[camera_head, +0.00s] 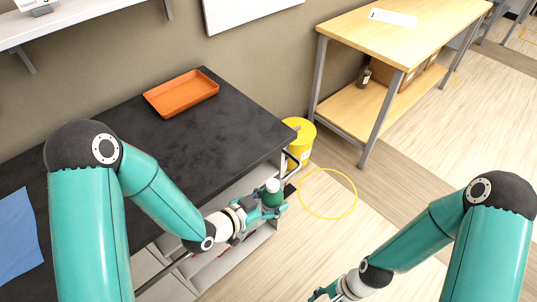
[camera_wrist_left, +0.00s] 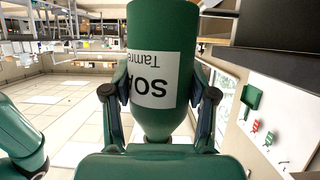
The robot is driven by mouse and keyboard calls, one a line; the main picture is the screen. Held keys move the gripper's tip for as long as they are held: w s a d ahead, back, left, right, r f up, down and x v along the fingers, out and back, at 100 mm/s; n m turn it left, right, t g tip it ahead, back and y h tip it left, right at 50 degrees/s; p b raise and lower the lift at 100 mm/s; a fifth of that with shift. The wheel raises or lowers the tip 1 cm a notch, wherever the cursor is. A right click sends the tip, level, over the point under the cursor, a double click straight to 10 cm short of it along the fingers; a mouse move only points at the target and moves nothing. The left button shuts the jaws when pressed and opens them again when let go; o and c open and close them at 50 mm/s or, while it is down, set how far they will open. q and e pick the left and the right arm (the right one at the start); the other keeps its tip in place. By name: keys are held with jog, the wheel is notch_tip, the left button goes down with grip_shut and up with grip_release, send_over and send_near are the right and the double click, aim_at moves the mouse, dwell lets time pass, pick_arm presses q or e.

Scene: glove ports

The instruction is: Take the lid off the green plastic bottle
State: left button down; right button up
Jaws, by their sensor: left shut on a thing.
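The green plastic bottle (camera_head: 270,199) is held in the air by my left gripper (camera_head: 268,210), just off the right edge of the dark table. A white lid (camera_head: 272,185) sits on top of the bottle. In the left wrist view the bottle (camera_wrist_left: 168,40) stands between the two fingers of the left gripper (camera_wrist_left: 160,95), and its white label (camera_wrist_left: 153,80) shows upside down. The fingers are shut on the bottle's sides. My right gripper (camera_head: 326,293) is at the bottom edge of the head view, small and partly cut off; its jaws cannot be made out.
An orange tray (camera_head: 182,93) lies on the dark table (camera_head: 150,130). A blue cloth (camera_head: 16,240) is at the left. A yellow bin (camera_head: 300,138) stands beyond the table's right corner. A yellow ring (camera_head: 328,217) marks open floor. A wooden shelf table (camera_head: 405,30) holds a dark bottle (camera_head: 364,78) below.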

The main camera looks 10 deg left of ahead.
jog(key=w+d+r+m+g+h, duration=0.1)
jog(key=w+r+m, duration=0.3)
jog(key=w+m, duration=0.25)
jog(key=w+r+m+g+h, duration=0.2)
jog(key=w+r+m, duration=0.3)
jog(key=w, duration=0.3)
notch_tip(320, 180, up, 26)
jog(key=t+h, duration=0.1)
jog(key=t, duration=0.4)
send_over(269, 181)
jog(key=shift+d, duration=0.15)
jog(key=shift+f, duration=0.2)
notch_tip(269, 181, down, 8)
jog(key=shift+r, duration=0.2)
